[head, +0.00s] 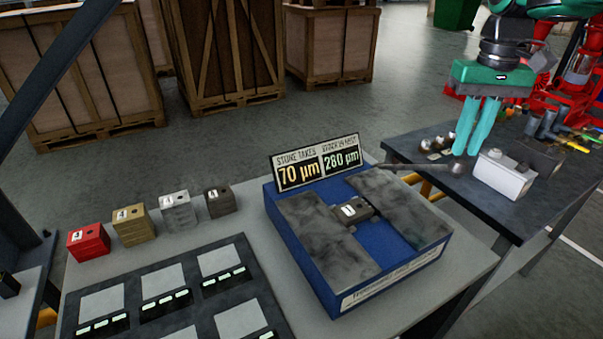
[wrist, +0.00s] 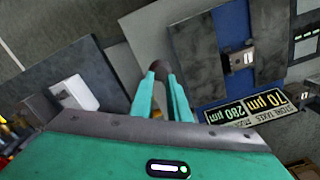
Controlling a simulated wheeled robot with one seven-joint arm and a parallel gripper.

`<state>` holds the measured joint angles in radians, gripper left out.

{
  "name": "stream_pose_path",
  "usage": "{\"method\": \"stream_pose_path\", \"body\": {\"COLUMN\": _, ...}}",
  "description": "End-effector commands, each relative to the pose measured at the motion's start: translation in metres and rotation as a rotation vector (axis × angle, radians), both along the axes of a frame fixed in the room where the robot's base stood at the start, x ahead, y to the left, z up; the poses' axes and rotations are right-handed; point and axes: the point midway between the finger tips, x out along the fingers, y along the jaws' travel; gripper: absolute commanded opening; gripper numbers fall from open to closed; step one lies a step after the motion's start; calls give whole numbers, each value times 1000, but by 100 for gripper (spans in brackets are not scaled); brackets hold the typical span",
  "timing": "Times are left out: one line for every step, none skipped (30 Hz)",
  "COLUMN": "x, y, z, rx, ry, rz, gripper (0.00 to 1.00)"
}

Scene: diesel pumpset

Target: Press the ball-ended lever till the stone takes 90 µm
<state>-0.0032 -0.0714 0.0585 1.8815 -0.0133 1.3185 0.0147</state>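The ball-ended lever (head: 402,167) sticks out to the right from the blue stone fixture (head: 300,258); its dark ball (head: 457,169) is at the outer end. My gripper (head: 466,153) points down with its teal fingertips just above or beside the ball; contact is unclear. In the wrist view the ball (wrist: 157,68) shows just beyond the fingertips (wrist: 162,84). A narrow gap separates the fingers, with nothing seen held. The display (head: 317,162) reads stone takes 70 µm and stack in nest 280 µm. A small metal block (head: 351,210) sits between two grey slabs.
Red, brass, silver and dark numbered blocks (head: 134,226) stand left of the fixture, behind a dark tray (head: 170,295) with pale plates. A dark side table (head: 500,215) holds a white box (head: 502,174) close to my gripper. Wooden crates (head: 330,45) stand behind.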

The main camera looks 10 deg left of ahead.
Motion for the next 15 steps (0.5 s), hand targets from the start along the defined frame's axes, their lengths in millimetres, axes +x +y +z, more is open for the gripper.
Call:
{"method": "stream_pose_path", "body": {"x": 0, "y": 0, "z": -1, "rx": 0, "ry": 0, "rz": 0, "gripper": 16}}
{"method": "stream_pose_path", "body": {"x": 0, "y": 0, "z": -2, "rx": 0, "ry": 0, "rz": 0, "gripper": 16}}
{"method": "stream_pose_path", "body": {"x": 0, "y": 0, "z": -3, "rx": 0, "ry": 1, "rz": 0, "gripper": 16}}
{"method": "stream_pose_path", "body": {"x": 0, "y": 0, "z": -4, "rx": 0, "ry": 1, "rz": 0, "gripper": 16}}
{"method": "stream_pose_path", "body": {"x": 0, "y": 0, "z": -5, "rx": 0, "ry": 1, "rz": 0, "gripper": 16}}
{"method": "stream_pose_path", "body": {"x": 0, "y": 0, "z": -7, "rx": 0, "ry": 2, "rz": 0, "gripper": 16}}
{"method": "stream_pose_path", "body": {"x": 0, "y": 0, "z": -9, "rx": 0, "ry": 2, "rz": 0, "gripper": 16}}
{"method": "stream_pose_path", "body": {"x": 0, "y": 0, "z": -11, "rx": 0, "ry": 2, "rz": 0, "gripper": 16}}
{"method": "stream_pose_path", "body": {"x": 0, "y": 0, "z": -13, "rx": 0, "ry": 2, "rz": 0, "gripper": 16}}
{"method": "stream_pose_path", "body": {"x": 0, "y": 0, "z": -14, "rx": 0, "ry": 2, "rz": 0, "gripper": 16}}
{"method": "stream_pose_path", "body": {"x": 0, "y": 0, "z": -16, "rx": 0, "ry": 1, "rz": 0, "gripper": 16}}
{"method": "stream_pose_path", "body": {"x": 0, "y": 0, "z": -18, "rx": 0, "ry": 1, "rz": 0, "gripper": 16}}
{"method": "stream_pose_path", "body": {"x": 0, "y": 0, "z": -19, "rx": 0, "ry": 1, "rz": 0, "gripper": 16}}
{"method": "stream_pose_path", "body": {"x": 0, "y": 0, "z": -21, "rx": 0, "ry": 2, "rz": 1, "gripper": 16}}
{"method": "stream_pose_path", "body": {"x": 0, "y": 0, "z": -23, "rx": 0, "ry": 2, "rz": 1, "gripper": 16}}
